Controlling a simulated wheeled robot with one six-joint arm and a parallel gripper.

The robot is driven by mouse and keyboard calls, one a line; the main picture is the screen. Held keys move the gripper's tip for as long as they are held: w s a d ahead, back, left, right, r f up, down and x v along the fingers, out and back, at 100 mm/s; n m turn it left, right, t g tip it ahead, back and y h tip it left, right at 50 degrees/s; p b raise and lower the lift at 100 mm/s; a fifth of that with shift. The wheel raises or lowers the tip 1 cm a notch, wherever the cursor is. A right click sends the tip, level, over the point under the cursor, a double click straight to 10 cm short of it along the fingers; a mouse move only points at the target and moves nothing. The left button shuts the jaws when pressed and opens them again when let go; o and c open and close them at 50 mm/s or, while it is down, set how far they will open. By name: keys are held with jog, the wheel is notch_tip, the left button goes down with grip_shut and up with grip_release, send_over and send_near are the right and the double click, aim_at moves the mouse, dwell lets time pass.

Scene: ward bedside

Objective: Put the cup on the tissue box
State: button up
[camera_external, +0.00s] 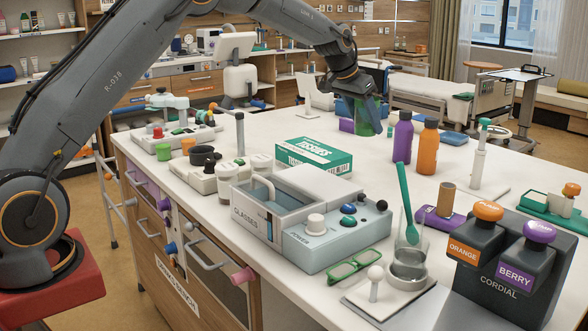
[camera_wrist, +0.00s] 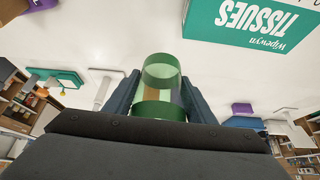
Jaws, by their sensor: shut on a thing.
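The green translucent cup (camera_external: 365,127) is between the fingers of my gripper (camera_external: 364,108), which is shut on it. It also shows in the wrist view (camera_wrist: 160,72), with a dark finger on each side of my gripper (camera_wrist: 160,92). The fingers hide part of the cup in the external view. The green and white tissue box (camera_external: 313,157) lies flat on the white table, nearer the camera and left of the cup. In the wrist view the tissue box (camera_wrist: 250,22) is at the upper right, apart from the cup. Its visible top is bare.
A purple bottle (camera_external: 402,137) and an orange bottle (camera_external: 427,146) stand just right of the cup. A grey glasses caddy (camera_external: 245,205) stands in front of the tissue box. The white table (camera_external: 370,195) is clear between the tissue box and the bottles.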

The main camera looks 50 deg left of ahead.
notch_tip(320, 180, up, 4)
jog(key=n+p, duration=0.1)
jog(key=p, duration=0.3)
send_over(318, 147)
jog(key=s, duration=0.2)
jog(key=shift+n+y, duration=0.3)
jog(key=shift+y, duration=0.2)
notch_tip(318, 147, down, 6)
jog(key=shift+s+r+p, duration=0.1)
jog(key=shift+p, duration=0.85)
jog(key=shift+f+p, duration=0.75)
jog(key=shift+f, duration=1.55)
jog(key=shift+f, duration=0.1)
jog(key=shift+f, duration=0.1)
jog(key=o, duration=1.1)
jog(key=shift+c, duration=0.2)
jog(key=shift+r, duration=0.55)
jog(key=b+v, duration=0.3)
jog(key=v, duration=0.8)
jog(key=shift+s, duration=0.2)
